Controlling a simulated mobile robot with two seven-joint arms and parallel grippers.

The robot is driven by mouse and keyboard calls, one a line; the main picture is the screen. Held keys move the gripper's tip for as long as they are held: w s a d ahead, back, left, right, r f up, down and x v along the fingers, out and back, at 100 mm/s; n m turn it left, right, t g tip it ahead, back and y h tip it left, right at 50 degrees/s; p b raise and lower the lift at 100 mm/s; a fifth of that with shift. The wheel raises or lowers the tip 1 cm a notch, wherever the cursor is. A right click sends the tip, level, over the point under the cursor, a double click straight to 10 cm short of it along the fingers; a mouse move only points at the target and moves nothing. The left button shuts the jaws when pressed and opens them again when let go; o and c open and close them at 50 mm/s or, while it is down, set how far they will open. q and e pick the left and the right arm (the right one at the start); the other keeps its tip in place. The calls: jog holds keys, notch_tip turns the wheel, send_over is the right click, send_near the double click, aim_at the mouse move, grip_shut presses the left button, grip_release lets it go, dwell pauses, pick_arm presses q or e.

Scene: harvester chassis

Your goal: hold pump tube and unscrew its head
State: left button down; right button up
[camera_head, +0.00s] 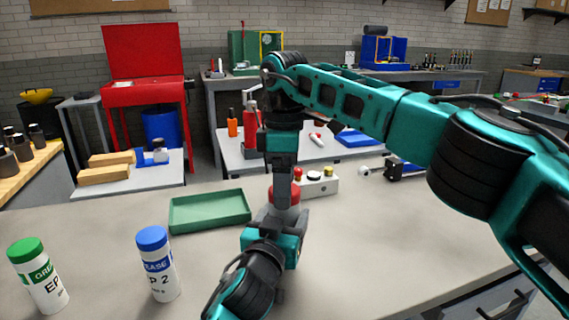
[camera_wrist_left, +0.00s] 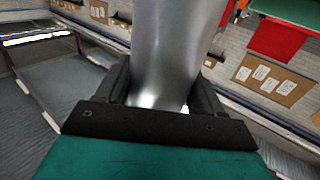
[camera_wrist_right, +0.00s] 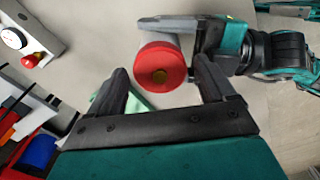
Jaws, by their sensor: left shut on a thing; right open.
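The pump has a red round head (camera_wrist_right: 160,66) and a silver metal tube (camera_wrist_left: 165,50). In the head view the red head (camera_head: 292,194) shows above the table, partly hidden by my grippers. My left gripper (camera_head: 280,217) is shut on the tube below the head; its fingers (camera_wrist_left: 160,90) flank the tube in the left wrist view. My right gripper (camera_head: 283,182) points down from above. In the right wrist view its open fingers (camera_wrist_right: 160,80) have the red head centred at their tips, with gaps on both sides, so it grips nothing.
A green tray (camera_head: 210,212) lies left of the grippers. A green-capped grease tube (camera_head: 40,278) and a blue-capped one (camera_head: 157,265) stand at the front left. A control box (camera_head: 318,184) with buttons is behind the grippers. The grey table (camera_head: 360,260) is clear at right.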

jog(key=shift+f, duration=0.3)
